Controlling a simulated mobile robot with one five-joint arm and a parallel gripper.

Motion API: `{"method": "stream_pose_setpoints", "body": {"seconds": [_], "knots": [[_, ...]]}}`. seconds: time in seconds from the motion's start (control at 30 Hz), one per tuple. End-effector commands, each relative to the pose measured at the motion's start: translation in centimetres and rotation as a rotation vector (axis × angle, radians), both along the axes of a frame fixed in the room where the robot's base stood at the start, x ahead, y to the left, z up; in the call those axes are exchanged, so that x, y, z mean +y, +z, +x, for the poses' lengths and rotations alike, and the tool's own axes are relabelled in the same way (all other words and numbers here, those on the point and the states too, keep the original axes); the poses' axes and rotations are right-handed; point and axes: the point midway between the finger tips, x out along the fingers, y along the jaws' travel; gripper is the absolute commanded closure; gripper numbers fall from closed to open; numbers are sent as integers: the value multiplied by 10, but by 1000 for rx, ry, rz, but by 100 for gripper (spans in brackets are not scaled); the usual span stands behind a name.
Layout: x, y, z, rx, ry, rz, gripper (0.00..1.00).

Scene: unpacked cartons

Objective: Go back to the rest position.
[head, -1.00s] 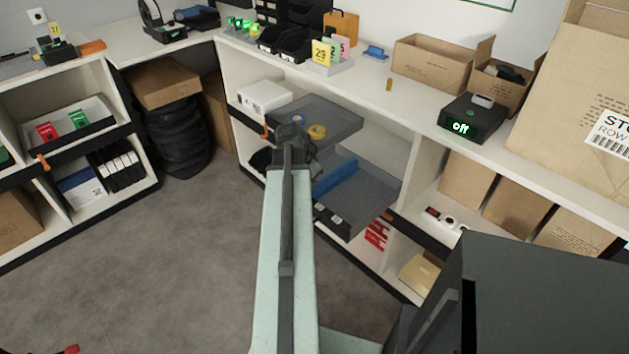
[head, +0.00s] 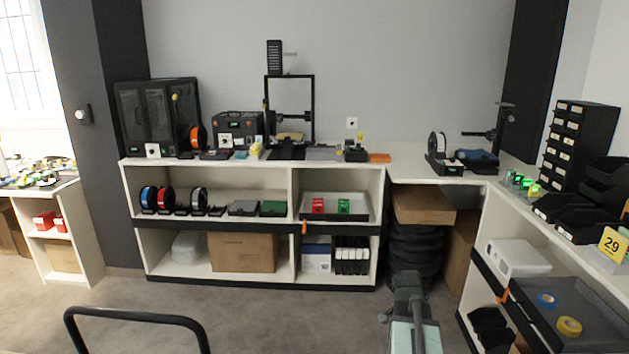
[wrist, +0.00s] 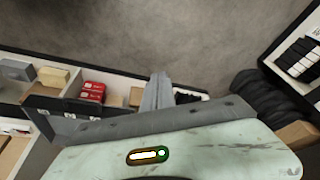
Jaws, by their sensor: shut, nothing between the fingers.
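My gripper (head: 407,284) is at the lower right of the head view, at the end of my pale green arm, over the grey floor in front of the corner shelving. It also shows in the wrist view (wrist: 159,92), where its fingers are together with nothing between them. The fingers point out over floor and shelving and touch nothing that I can see. The rest of my arm runs off the bottom edge of the head view.
A white shelf unit (head: 282,227) with printers and spools stands along the back wall. Black tyres (head: 412,250) are stacked in the corner. A grey drawer (head: 590,335) with tape rolls sticks out at right. A black rail (head: 137,318) stands at lower left. The middle floor is clear.

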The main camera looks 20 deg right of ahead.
Motion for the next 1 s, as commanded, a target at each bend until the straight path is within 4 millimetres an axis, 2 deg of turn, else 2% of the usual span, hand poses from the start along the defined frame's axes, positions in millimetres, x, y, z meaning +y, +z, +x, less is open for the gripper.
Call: {"method": "stream_pose_setpoints", "body": {"seconds": [0.03,0.07,0.1,0.23,0.3,0.43,0.53,0.6,0.77,0.8,1.0], "knots": [[41,-1,27,4,90,10,100],[64,-1,40,9,145,18,100],[96,-2,56,15,219,29,100],[195,-5,90,47,465,65,100],[242,-6,98,68,589,82,100],[317,-8,101,109,809,114,100],[368,-9,95,146,991,142,100],[397,-10,84,182,1151,173,100],[404,-11,65,257,1471,227,100],[405,13,66,257,1476,223,100],[404,76,66,255,1469,222,100]]}}
